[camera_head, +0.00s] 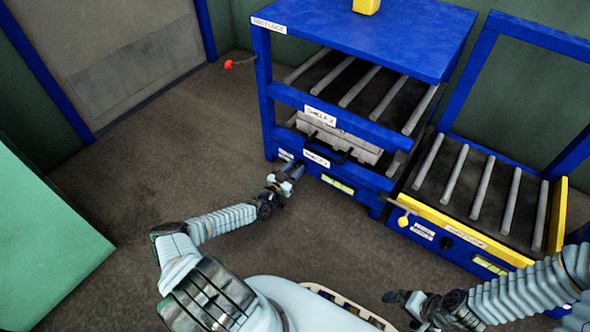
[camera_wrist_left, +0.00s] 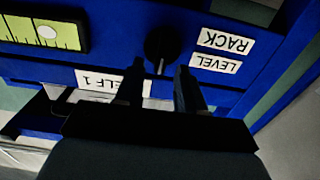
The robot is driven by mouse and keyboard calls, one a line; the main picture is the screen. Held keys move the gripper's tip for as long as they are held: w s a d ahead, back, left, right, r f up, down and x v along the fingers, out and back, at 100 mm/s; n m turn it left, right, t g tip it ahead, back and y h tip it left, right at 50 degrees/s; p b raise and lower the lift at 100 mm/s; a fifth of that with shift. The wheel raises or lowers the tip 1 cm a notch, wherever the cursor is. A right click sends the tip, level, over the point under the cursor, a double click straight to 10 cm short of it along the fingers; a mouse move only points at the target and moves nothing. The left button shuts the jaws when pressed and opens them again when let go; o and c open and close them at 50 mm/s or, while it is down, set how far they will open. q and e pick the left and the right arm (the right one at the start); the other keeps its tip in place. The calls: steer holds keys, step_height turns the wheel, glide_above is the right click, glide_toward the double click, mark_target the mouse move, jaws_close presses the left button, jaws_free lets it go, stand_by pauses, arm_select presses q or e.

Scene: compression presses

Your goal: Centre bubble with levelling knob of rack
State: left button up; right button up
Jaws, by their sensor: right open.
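The blue rack (camera_head: 350,115) stands at centre right in the head view. Its yellow-green level (camera_head: 338,184) is on the lower front beam; it also shows in the left wrist view (camera_wrist_left: 25,30), with a pale bubble (camera_wrist_left: 47,32). I cannot tell whether the bubble is centred. The black levelling knob (camera_wrist_left: 158,46) is beside the upside-down "RACK LEVEL" labels (camera_wrist_left: 220,52). My left gripper (camera_head: 295,170) is at the beam, its fingers (camera_wrist_left: 157,78) apart, tips close to the knob. Contact is unclear. My right gripper (camera_head: 403,302) is open, low at the front, away from the rack.
A yellow-fronted roller unit (camera_head: 465,230) with its own knob (camera_head: 446,243) and level (camera_head: 490,265) stands right of the rack. A red-ended lever (camera_head: 230,64) sticks out at the rack's left. A green panel (camera_head: 45,235) is at left. Floor between is clear.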

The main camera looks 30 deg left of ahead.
arm_select(q)
steer(key=shift+w, duration=0.2)
jaws_close()
steer(key=shift+m, duration=0.3)
